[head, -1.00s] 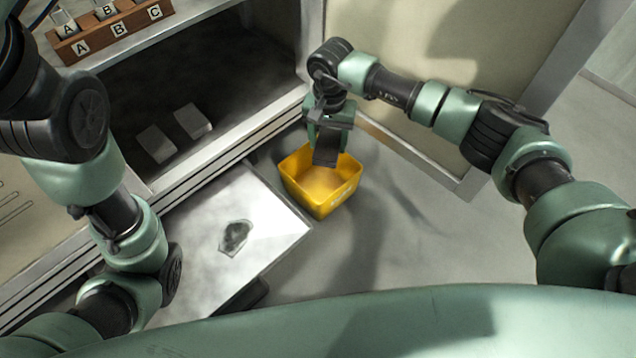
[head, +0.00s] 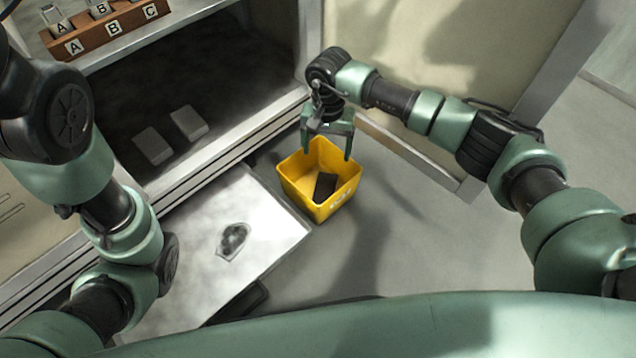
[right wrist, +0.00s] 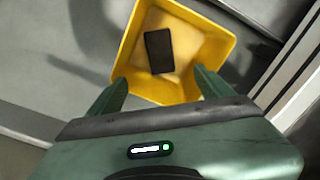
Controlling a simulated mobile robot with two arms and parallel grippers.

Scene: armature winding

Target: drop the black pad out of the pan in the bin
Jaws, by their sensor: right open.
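The black pad (head: 325,187) lies inside the yellow bin (head: 341,198). In the right wrist view the pad (right wrist: 159,51) rests on the floor of the bin (right wrist: 190,92), apart from its walls. My right gripper (head: 328,156) is above the bin with its fingers spread and nothing between them. In the right wrist view its two fingers (right wrist: 161,84) reach toward the bin's near side. My left arm shows at the left of the head view, but its gripper is not visible. The pan, a pale tray (head: 275,225), lies left of the bin with a dark stain on it.
Two light blocks (head: 189,124) lie in the dark open cabinet (head: 240,75). A brown rack (head: 105,32) marked A, B, C stands on the upper shelf. The floor (head: 420,250) right of the bin is clear. A cabinet door (head: 420,45) stands behind my right arm.

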